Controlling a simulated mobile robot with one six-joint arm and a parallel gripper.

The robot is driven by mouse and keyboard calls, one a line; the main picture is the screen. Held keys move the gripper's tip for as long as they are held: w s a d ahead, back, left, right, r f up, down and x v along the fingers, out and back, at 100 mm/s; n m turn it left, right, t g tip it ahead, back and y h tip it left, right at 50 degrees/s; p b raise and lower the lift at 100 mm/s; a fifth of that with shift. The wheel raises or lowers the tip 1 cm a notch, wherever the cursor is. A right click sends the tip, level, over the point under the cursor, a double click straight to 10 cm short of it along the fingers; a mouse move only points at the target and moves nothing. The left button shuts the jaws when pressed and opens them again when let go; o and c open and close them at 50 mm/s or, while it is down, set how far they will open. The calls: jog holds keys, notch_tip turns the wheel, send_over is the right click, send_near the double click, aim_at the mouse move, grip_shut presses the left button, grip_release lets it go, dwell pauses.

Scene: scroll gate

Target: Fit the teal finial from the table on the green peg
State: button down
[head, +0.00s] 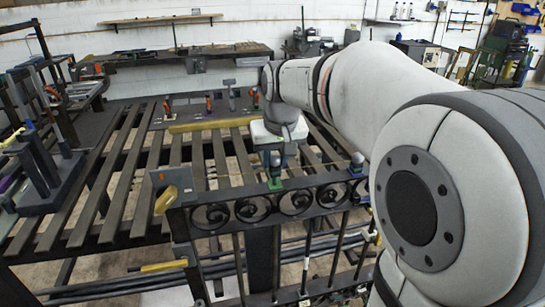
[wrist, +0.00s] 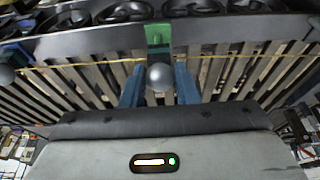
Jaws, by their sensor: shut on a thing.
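My gripper (wrist: 160,92) is shut on the finial (wrist: 160,76), whose grey ball shows between the two blue fingers in the wrist view. In the head view my gripper (head: 274,160) is upright over the gate's top rail. The green peg's mount (head: 275,184) is on that rail, directly below the fingers; its green also shows in the wrist view (wrist: 158,38), just beyond the ball.
The black scroll gate (head: 296,205) spans the front of the slatted table (head: 130,165). Another ball finial with a blue base (head: 357,161) stands at the gate's right end. A grey plate with a yellow handle (head: 172,187) is at its left end. Several tools stand at the table's back.

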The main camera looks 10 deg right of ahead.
jog(key=shift+f+b, duration=1.15)
jog(key=shift+f, duration=0.4)
dwell(0.5)
jog(key=c, duration=1)
grip_release()
jog(key=shift+c, duration=0.2)
jog(key=shift+r, duration=0.1)
jog(key=v, duration=0.7)
jog(key=shift+s+r, duration=0.1)
jog(key=shift+r, duration=0.2)
jog(key=s+f, duration=1.7)
jog(key=s, duration=0.1)
jog(key=shift+a+g, duration=0.25)
jog(key=shift+g, duration=0.15)
